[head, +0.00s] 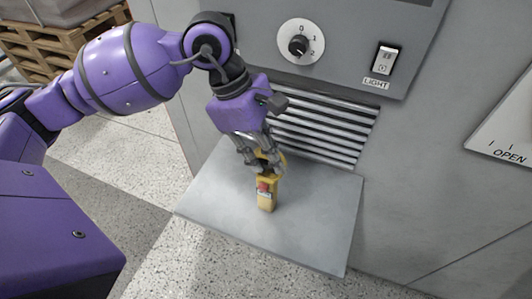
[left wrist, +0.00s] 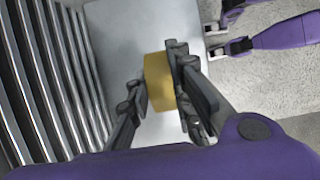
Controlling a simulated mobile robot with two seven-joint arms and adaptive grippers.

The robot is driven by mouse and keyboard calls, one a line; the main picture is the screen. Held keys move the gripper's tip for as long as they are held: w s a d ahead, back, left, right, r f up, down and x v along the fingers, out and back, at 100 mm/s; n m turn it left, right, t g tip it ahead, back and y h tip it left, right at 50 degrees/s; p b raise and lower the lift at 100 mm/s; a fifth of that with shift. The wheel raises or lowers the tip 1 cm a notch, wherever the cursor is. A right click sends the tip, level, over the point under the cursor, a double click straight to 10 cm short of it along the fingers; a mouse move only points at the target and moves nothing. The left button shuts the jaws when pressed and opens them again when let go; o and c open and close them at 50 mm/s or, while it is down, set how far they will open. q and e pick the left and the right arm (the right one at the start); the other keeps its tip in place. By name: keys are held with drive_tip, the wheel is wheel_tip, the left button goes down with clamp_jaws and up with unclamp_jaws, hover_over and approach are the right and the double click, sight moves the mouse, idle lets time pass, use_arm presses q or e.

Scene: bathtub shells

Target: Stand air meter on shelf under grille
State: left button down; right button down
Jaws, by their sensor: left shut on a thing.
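The air meter (head: 265,195) is a small yellow block with a red spot and a pale label on its front. It is upright over the middle of the grey shelf (head: 325,225), below the grille (head: 325,135). Its base appears at or very near the shelf surface; I cannot tell whether it touches. My left gripper (head: 262,165) reaches down from above and is shut on the meter's upper part, hiding some of it. In the left wrist view the yellow meter (left wrist: 160,82) sits between the two dark fingers.
A grey panel above the grille carries a dial (head: 300,43) and a light switch (head: 384,59). A white plate marked OPEN (head: 508,140) is at the right. Speckled floor lies around the shelf, with wooden pallets (head: 65,40) at the far left. The shelf around the meter is clear.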

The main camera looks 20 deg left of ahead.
use_arm(q)
drive_tip(key=shift+f, duration=0.1)
drive_tip(key=c, duration=1.6)
unclamp_jaws()
drive_tip(key=shift+o, duration=0.2)
drive_tip(key=shift+r, duration=0.35)
drive_tip(key=v, duration=1.1)
drive_tip(key=shift+a+r, duration=0.2)
drive_tip(key=shift+r, duration=0.1)
